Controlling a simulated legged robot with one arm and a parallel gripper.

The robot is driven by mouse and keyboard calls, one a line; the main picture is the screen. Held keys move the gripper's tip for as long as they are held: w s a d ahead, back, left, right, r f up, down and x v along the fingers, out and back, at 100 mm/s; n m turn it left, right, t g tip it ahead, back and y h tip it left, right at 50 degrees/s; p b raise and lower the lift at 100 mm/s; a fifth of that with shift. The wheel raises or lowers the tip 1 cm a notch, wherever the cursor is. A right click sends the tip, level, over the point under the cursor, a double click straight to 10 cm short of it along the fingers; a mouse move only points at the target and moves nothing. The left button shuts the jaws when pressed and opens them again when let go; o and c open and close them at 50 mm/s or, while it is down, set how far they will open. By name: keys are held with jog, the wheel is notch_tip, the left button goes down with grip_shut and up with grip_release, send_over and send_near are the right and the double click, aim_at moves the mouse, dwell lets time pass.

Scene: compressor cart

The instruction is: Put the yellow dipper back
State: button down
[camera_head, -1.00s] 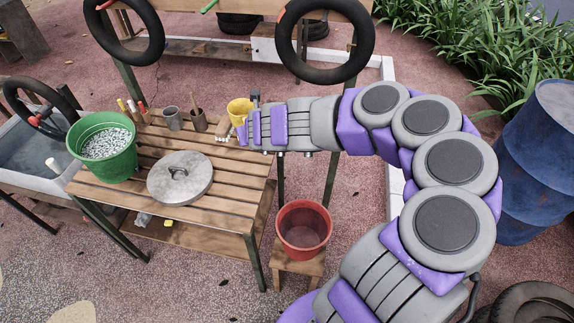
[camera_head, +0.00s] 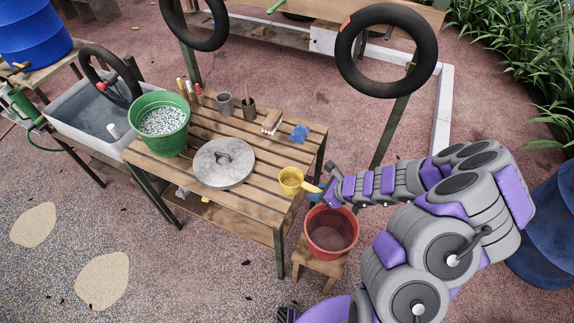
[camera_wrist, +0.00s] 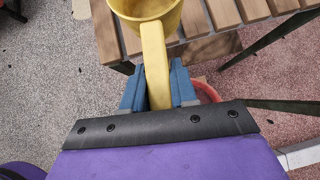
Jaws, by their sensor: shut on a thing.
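The yellow dipper (camera_head: 290,180) has a round cup and a straight handle. My gripper (camera_head: 325,192) is shut on its handle at the right front edge of the slatted table (camera_head: 268,212). In the wrist view the blue fingers (camera_wrist: 158,88) pinch the yellow handle from both sides, and the dipper's cup (camera_wrist: 150,12) points away toward the table, cut off by the top of the picture. The cup looks upright, over or beside the table's edge; whether it touches the slats I cannot tell.
A red bucket (camera_head: 331,232) stands on a small stool just below my gripper. A round metal lid (camera_head: 223,163), a green bucket of pebbles (camera_head: 160,122), a grey cup (camera_head: 225,104), a brush (camera_head: 271,122) and a blue cloth (camera_head: 300,134) are on the table. Slats right of the lid are clear.

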jog(key=w+a+f+n+g+b, duration=0.1)
jog(key=w+f, duration=0.5)
jog(key=w, duration=0.7)
jog(key=shift+w+a+f, duration=0.2)
jog(key=shift+a, duration=0.35)
jog(key=c, duration=0.9)
grip_release()
jog(key=shift+r, duration=0.1)
jog(key=p+v, duration=0.1)
jog(key=v, duration=1.1)
jog(key=shift+d+p, duration=0.3)
jog(key=shift+p, duration=0.05)
